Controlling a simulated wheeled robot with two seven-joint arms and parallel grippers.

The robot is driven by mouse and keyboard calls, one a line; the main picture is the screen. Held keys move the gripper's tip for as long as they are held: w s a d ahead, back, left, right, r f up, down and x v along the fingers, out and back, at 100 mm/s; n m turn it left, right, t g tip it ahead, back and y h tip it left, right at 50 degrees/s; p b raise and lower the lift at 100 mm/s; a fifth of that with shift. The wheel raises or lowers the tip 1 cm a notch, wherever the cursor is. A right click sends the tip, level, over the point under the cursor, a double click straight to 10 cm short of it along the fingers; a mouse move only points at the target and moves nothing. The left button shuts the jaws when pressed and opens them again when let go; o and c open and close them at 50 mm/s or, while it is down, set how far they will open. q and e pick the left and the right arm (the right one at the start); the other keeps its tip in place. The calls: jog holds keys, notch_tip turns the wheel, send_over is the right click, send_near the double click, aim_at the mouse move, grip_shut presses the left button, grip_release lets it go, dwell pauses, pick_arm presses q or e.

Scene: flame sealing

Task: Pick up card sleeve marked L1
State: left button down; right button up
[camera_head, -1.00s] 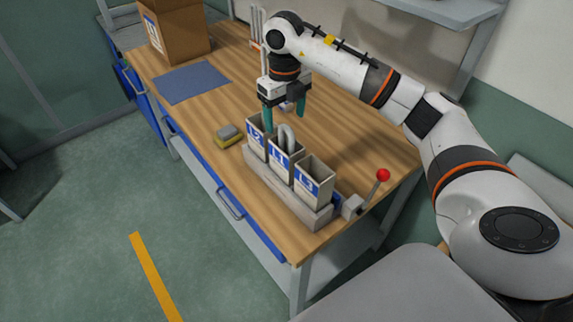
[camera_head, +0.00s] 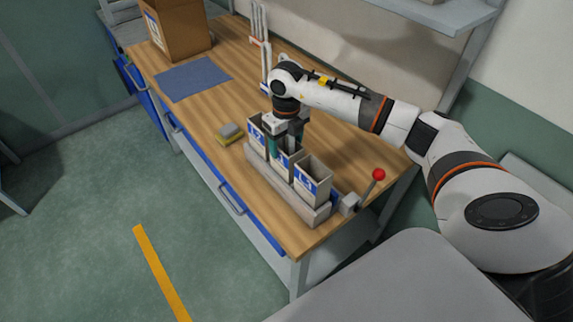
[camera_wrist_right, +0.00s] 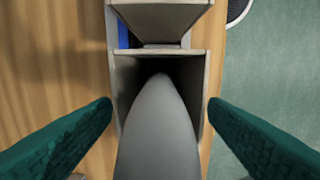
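The card sleeve marked L1 (camera_head: 283,162) is an upright grey-white box with a blue label, in the middle of a row of three. It stands between sleeve L2 (camera_head: 256,136) and sleeve L3 (camera_head: 313,182) in a pale holder (camera_head: 312,213). My right gripper (camera_head: 287,143) is lowered over L1 and hides part of its top and label. In the right wrist view the green fingers (camera_wrist_right: 160,106) are spread on both sides of the L1 opening (camera_wrist_right: 125,75), apart from its walls. My left gripper is not in view.
A lever with a red knob (camera_head: 379,174) stands at the holder's right end. A yellow-grey sponge-like block (camera_head: 230,133), a blue mat (camera_head: 194,78) and a cardboard box (camera_head: 180,30) lie to the left. Pale upright rods (camera_head: 264,50) stand behind. The wooden table is clear between them.

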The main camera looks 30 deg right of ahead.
jog(key=c, duration=1.1)
